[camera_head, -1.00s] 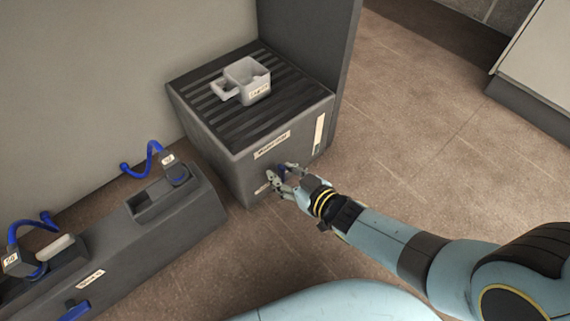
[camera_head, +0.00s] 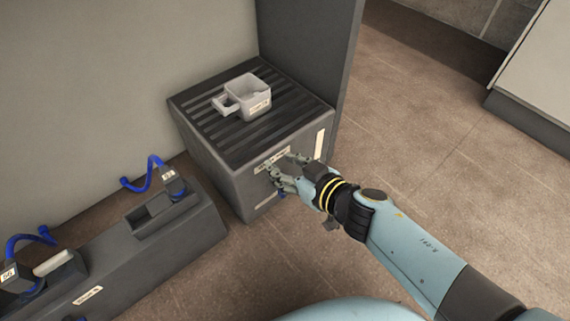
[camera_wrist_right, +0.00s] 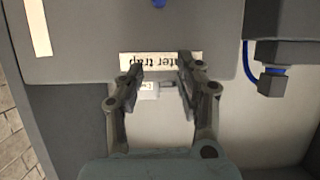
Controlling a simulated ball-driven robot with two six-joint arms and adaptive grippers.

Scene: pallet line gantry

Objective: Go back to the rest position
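My right gripper (camera_head: 283,163) is open and empty, in front of the dark grey box (camera_head: 232,190) and near its upper label. In the right wrist view the two fingers (camera_wrist_right: 161,68) stand apart, with a white label (camera_wrist_right: 160,60) reading upside down as "...ter trap" behind them. I cannot tell whether a fingertip touches the box. My left gripper is not in view.
A pale cup with a side loop (camera_head: 248,96) stands on the box's slatted top. At left, a long grey block (camera_head: 150,258) carries modules with blue hoses (camera_head: 150,170). A dark panel (camera_head: 315,65) rises behind the box. The floor (camera_head: 430,130) at right is clear.

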